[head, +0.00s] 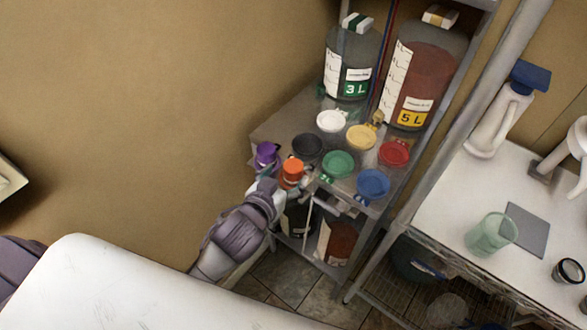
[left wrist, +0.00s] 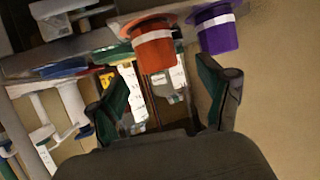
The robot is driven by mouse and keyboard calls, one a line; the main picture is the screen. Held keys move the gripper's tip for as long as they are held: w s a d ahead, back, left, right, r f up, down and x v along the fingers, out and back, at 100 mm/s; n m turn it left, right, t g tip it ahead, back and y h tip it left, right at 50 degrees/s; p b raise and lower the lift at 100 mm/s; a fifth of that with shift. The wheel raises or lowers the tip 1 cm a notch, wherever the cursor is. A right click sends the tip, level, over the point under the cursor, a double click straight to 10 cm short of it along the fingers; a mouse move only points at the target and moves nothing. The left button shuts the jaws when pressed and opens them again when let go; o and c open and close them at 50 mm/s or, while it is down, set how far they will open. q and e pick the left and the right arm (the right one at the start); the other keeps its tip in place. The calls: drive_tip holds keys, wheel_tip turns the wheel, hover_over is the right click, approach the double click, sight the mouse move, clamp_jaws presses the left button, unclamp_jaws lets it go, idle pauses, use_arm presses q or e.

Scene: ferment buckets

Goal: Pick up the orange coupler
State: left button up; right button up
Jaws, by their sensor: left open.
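The orange coupler (head: 292,170) stands at the near edge of the shelf's top, among other coloured couplers. It has a white band and also shows in the left wrist view (left wrist: 153,48), at the top centre. My left gripper (head: 287,183) reaches in from the lower left and is close to the coupler on its near side. In the left wrist view the left gripper's fingers (left wrist: 160,88) are spread apart, with the orange coupler between and just beyond them. Nothing is held. My right gripper is not seen.
A purple coupler (head: 266,154) stands close on the left. Black (head: 307,146), green (head: 338,164) and blue (head: 373,183) lids are near on the right. Bottles marked 3 L (head: 352,62) and 5 L (head: 419,75) stand behind. A white table (head: 450,200) is at right.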

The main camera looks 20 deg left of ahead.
sight(289, 174)
use_arm(q)
drive_tip(key=shift+w, duration=0.3)
drive_tip(key=x, duration=0.2)
drive_tip(key=p+x, duration=0.1)
drive_tip(key=x, duration=0.1)
drive_tip(key=shift+w+d+f, duration=0.15)
drive_tip(key=shift+w+f, duration=0.05)
drive_tip(key=shift+f, duration=0.25)
drive_tip(key=shift+s, duration=0.1)
drive_tip(key=shift+c, duration=0.6)
drive_tip(key=c, duration=1.2)
drive_tip(key=shift+c, duration=0.2)
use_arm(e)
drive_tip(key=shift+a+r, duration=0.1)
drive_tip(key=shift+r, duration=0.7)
use_arm(q)
drive_tip(key=shift+r, duration=0.1)
